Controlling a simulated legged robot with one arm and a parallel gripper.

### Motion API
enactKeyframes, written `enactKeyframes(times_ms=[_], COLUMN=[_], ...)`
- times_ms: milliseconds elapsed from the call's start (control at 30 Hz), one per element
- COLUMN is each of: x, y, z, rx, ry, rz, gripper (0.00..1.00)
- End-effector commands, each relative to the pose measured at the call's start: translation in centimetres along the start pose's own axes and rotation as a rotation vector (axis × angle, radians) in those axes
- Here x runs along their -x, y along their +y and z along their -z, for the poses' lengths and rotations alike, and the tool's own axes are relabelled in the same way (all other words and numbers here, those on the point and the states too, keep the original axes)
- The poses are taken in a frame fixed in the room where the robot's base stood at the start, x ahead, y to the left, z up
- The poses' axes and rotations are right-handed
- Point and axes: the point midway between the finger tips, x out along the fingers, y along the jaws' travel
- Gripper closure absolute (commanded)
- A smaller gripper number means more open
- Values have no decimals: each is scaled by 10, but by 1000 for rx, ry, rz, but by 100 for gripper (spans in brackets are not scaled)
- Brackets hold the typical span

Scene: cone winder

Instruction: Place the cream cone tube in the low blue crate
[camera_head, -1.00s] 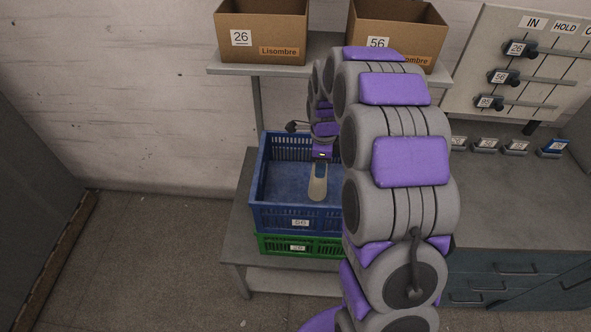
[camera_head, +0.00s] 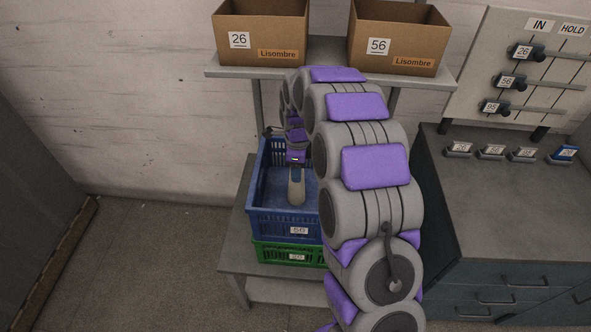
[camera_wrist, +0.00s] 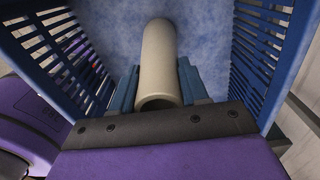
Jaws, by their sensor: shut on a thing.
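The cream cone tube (camera_wrist: 158,62) is held between the blue jaws of my gripper (camera_wrist: 157,85) in the wrist view. In the head view the tube (camera_head: 296,189) shows below my gripper (camera_head: 296,168), inside the outline of the blue crate (camera_head: 285,224). The crate's slatted walls rise on both sides of the tube in the wrist view, with its mottled blue floor (camera_wrist: 205,25) beyond. I cannot tell whether the tube touches the floor. My arm hides the crate's right part.
The blue crate, labelled 56, sits on a green crate (camera_head: 285,254) on a low grey stand (camera_head: 240,225). Two cardboard boxes (camera_head: 262,30) (camera_head: 398,38) stand on the shelf above. A grey bench (camera_head: 500,195) with small label holders is at right.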

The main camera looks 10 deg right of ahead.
Motion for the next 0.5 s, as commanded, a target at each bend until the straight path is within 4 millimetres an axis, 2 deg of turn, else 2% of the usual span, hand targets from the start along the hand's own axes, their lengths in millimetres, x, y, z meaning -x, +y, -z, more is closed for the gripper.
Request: enactKeyframes(times_ms=[167,200,433,500], x=[0,0,0,0], y=[2,2,3,2], z=[-4,-5,-8,-6], rx=[0,0,1,1], ry=[5,6,8,6], rz=[2,3,4,4], gripper=[92,55,33,30])
